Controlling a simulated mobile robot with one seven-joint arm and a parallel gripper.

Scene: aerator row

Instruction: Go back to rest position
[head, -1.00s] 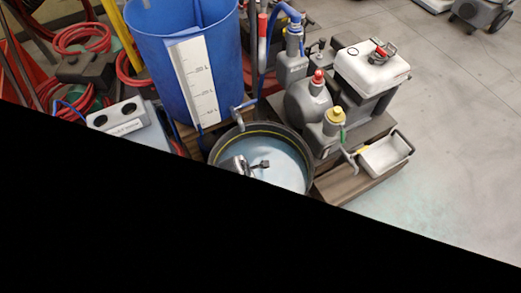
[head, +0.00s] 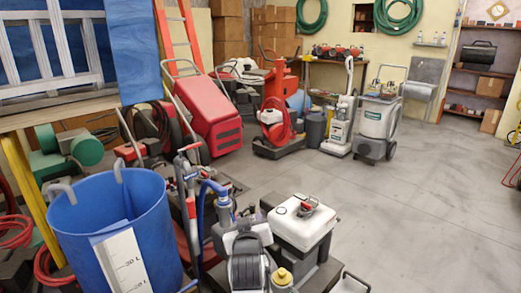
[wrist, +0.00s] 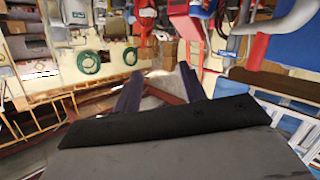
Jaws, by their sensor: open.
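My gripper (wrist: 158,88) shows in the wrist view as two dark purple fingers, spread apart with nothing between them. Its broad dark body fills the bottom of that view. In the head view, a dark ribbed part (head: 247,266) stands in front of the white-topped canister; I cannot tell if it is part of my arm.
A blue barrel (head: 108,215) with a white scale strip stands at the front left. A white-topped canister (head: 301,222) and a yellow-capped bottle (head: 283,280) are at the front middle. Red machines (head: 208,112) stand behind. The grey floor (head: 420,215) at right is clear.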

